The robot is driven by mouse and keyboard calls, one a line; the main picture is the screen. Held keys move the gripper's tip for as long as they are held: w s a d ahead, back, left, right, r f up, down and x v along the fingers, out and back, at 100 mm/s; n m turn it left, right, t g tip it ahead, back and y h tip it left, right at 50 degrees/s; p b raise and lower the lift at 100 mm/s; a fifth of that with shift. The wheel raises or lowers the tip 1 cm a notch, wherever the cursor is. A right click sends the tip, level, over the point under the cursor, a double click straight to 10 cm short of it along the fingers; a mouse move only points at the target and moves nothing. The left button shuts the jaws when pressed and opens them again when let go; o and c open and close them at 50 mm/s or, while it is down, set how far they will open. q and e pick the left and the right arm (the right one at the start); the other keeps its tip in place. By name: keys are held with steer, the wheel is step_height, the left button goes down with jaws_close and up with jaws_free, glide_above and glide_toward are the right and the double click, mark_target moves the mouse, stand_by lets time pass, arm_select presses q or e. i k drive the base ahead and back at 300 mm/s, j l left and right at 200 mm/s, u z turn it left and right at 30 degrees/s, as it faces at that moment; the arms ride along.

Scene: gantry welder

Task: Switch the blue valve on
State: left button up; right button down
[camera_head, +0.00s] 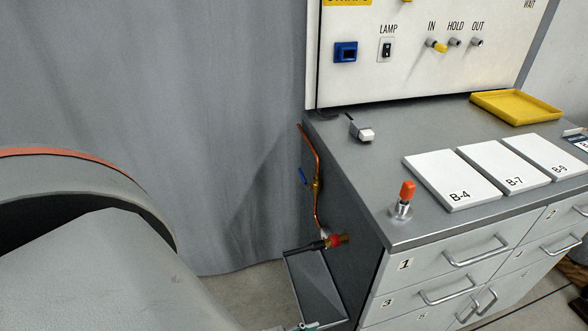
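The blue valve (304,177) is a small blue lever handle on a brass body. It is fitted on a thin copper pipe (318,211) that runs down the left side of the grey cabinet. The handle looks tilted, angled across the pipe. Below it, a brass fitting (341,240) with a red part and a dark hose end sticks out near the cabinet side. Nothing is seen touching the valve.
The grey cabinet (370,190) carries white plates, an orange-topped switch (406,193) and a yellow tray (515,107). A white control panel (420,60) stands behind. A grey curtain (230,100) hangs left of the valve. A large grey rounded body (75,190) fills the lower left.

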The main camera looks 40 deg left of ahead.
mark_target(303, 178)
steer(key=j, duration=2.7)
steer(key=k+u, duration=0.15)
steer(key=u, duration=0.3)
